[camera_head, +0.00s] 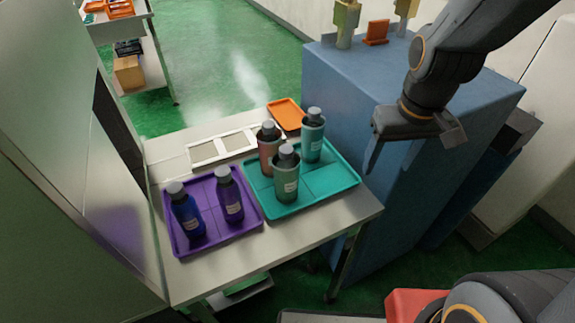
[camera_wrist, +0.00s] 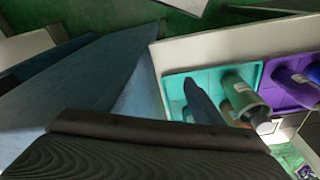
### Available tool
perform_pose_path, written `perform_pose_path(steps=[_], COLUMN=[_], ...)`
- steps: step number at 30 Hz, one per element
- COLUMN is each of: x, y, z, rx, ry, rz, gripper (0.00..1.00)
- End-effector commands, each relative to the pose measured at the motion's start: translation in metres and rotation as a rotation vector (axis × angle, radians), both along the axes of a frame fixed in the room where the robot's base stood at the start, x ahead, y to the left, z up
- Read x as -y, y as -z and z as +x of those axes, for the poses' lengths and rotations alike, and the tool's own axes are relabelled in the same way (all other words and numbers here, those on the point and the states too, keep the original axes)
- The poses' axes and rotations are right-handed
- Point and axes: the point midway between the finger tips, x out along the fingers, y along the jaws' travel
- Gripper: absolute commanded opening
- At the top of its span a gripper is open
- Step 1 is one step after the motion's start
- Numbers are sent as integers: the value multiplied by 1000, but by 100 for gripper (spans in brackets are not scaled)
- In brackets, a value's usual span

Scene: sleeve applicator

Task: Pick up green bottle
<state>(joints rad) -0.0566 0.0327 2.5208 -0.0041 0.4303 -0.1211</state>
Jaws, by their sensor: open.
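A grey-green bottle (camera_head: 286,177) with a grey cap stands upright at the front of the teal tray (camera_head: 325,184). A lighter teal-green bottle (camera_head: 312,137) stands behind it to the right, and a reddish-brown bottle (camera_head: 268,148) behind it to the left. My gripper (camera_head: 391,160) is open and empty, with fingers pointing down. It is right of the teal tray, in front of the blue cabinet in the picture, apart from every bottle. In the wrist view a greenish bottle (camera_wrist: 240,97) shows on the teal tray beyond one of my fingers; which green bottle it is, I cannot tell.
A purple tray (camera_head: 216,239) left of the teal one holds a blue bottle (camera_head: 186,214) and a purple bottle (camera_head: 229,197). A white frame (camera_head: 222,148) and an orange tray (camera_head: 286,114) lie behind. The blue cabinet (camera_head: 420,190) stands close on the table's right.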

Motion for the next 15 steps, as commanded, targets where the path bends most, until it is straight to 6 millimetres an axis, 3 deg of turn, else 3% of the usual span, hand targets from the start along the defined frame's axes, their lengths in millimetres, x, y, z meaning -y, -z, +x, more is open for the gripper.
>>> perform_pose_path(steps=[7,15], x=[-76,-169], y=[6,-5], z=[28,32], rx=[-54,-65], ry=[-664,-1454], rz=[-51,-49], gripper=[62,62])
